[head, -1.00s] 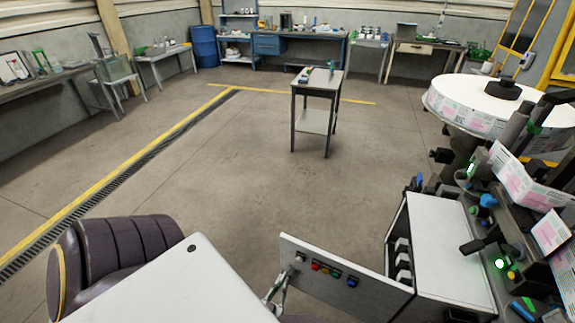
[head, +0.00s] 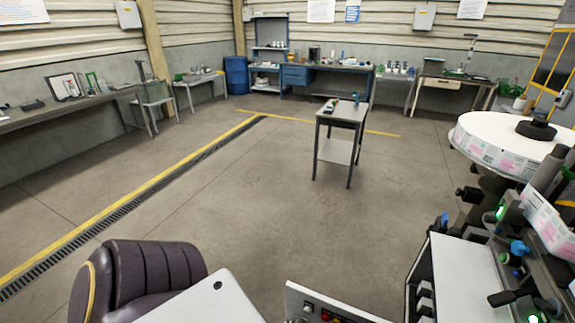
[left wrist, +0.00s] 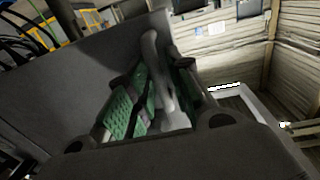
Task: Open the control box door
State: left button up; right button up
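The control box (head: 465,280) is a pale box at the lower right in the head view. Its door (head: 345,308) stands swung out to the left, with coloured buttons on its top part; the bottom is cut off by the frame. The box's open side shows dark and white parts inside. In the left wrist view my left gripper (left wrist: 162,92) has its green-padded fingers apart, with a light grey curved bar (left wrist: 152,55), seemingly the door handle, between or just beyond them. I cannot tell if they touch it. My left gripper is out of the head view. My right gripper is in neither view.
A purple-black chair (head: 150,280) and a white surface (head: 205,302) are at the lower left. The labelling machine with a large white reel (head: 500,140) is on the right. A small table (head: 340,112) stands mid-floor. The floor between is clear.

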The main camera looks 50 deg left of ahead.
pick_arm(q)
jog(key=shift+o, duration=0.4)
jog(key=shift+r, duration=0.1)
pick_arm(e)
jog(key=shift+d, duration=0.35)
pick_arm(q)
jog(key=shift+r, duration=0.1)
